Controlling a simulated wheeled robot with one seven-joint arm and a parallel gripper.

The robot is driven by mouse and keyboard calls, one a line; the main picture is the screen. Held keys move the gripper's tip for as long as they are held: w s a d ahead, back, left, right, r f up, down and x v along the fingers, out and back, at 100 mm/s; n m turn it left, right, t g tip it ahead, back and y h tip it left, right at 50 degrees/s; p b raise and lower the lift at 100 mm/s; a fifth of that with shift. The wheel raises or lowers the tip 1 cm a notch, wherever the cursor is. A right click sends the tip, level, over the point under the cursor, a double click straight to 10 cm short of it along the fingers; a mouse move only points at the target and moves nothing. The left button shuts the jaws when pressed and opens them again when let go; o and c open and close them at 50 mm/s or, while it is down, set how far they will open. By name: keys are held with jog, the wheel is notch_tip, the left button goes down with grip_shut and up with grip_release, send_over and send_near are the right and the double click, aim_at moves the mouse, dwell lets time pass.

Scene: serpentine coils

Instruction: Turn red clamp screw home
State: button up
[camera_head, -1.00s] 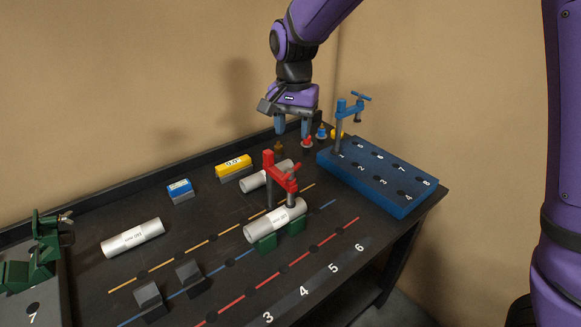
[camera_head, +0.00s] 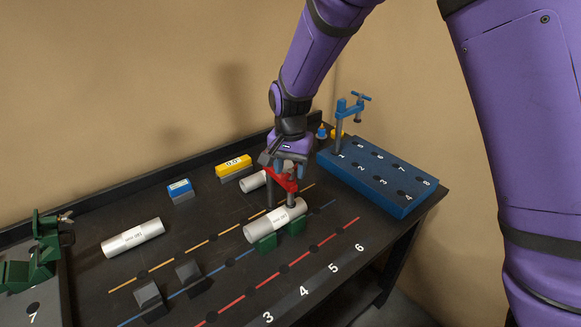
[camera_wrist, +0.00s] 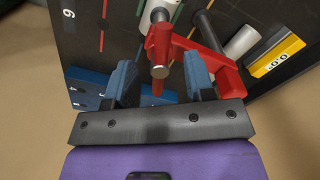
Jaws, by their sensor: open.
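The red clamp (camera_head: 283,180) stands over a silver cylinder (camera_head: 262,227) that rests on green V-blocks (camera_head: 266,243). Its foot is on or just above the cylinder's right part. My gripper (camera_head: 290,158) is directly above the clamp and hides its upper part in the head view. In the wrist view my gripper (camera_wrist: 160,85) is open, with blue fingers to either side of the red clamp's screw end (camera_wrist: 160,72). The red arm (camera_wrist: 195,50) of the clamp runs off to the right. I see no finger contact with the screw.
A blue numbered block (camera_head: 378,180) with a blue clamp (camera_head: 345,110) stands at the right. Other silver cylinders (camera_head: 132,238), a yellow block (camera_head: 234,166), a small blue block (camera_head: 179,190) and dark blocks (camera_head: 150,302) lie on the table. A green clamp (camera_head: 48,235) is at far left.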

aim_at(290, 170)
jog(key=shift+c, duration=0.2)
grip_shut()
dwell(1.1)
jog(key=shift+o, duration=0.2)
grip_release()
notch_tip(290, 170, up, 11)
jog(key=shift+f, duration=0.15)
